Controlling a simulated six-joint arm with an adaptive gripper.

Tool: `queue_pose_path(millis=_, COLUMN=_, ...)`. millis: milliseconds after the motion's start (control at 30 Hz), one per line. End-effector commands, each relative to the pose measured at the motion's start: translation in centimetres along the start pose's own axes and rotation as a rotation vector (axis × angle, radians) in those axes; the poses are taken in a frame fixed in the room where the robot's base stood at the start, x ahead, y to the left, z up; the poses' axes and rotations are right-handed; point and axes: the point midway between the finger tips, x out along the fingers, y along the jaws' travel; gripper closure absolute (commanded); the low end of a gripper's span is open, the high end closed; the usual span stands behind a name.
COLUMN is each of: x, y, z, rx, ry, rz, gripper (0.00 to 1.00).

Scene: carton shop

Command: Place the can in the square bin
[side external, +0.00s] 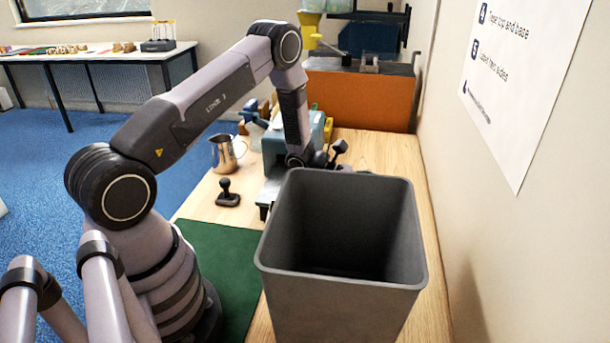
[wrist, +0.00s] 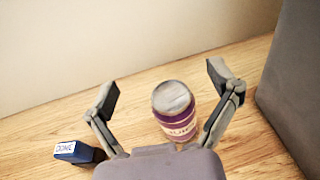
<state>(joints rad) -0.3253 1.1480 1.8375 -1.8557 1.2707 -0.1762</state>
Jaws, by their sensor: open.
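The can (wrist: 178,118) has a grey top and a purple side with a pale label band. In the wrist view it stands upright on the wooden surface between the two fingers of my gripper (wrist: 163,87). The fingers are open, with a gap visible on each side of the can. The square bin (side external: 340,290) is grey, tall and open at the top, at the front of the side view. Its wall (wrist: 295,80) also shows at the right of the wrist view. In the side view the bin hides the can and most of my gripper (side external: 335,158).
A small blue block with a white label (wrist: 78,152) lies left of the can. A metal jug (side external: 227,154) and a black-handled stamp (side external: 228,194) stand on the bench left of a grey-blue machine (side external: 274,148). A wall runs along the right.

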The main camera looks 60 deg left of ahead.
Motion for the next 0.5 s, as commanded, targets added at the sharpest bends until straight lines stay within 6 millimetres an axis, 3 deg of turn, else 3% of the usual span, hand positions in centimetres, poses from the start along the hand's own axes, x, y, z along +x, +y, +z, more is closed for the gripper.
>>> queue_pose_path(millis=100, x=-2.9, y=-0.5, z=1.0, rx=-0.020, ry=0.221, rz=0.059, gripper=0.11)
queue_pose_path(millis=300, x=-7.4, y=-1.9, z=0.9, rx=-0.058, ry=0.483, rz=0.142, gripper=0.11)
queue_pose_path(millis=400, x=-7.8, y=-2.2, z=0.5, rx=-0.066, ry=0.528, rz=0.156, gripper=0.11)
queue_pose_path(millis=500, x=-6.5, y=-2.0, z=-0.5, rx=-0.069, ry=0.534, rz=0.155, gripper=0.11)
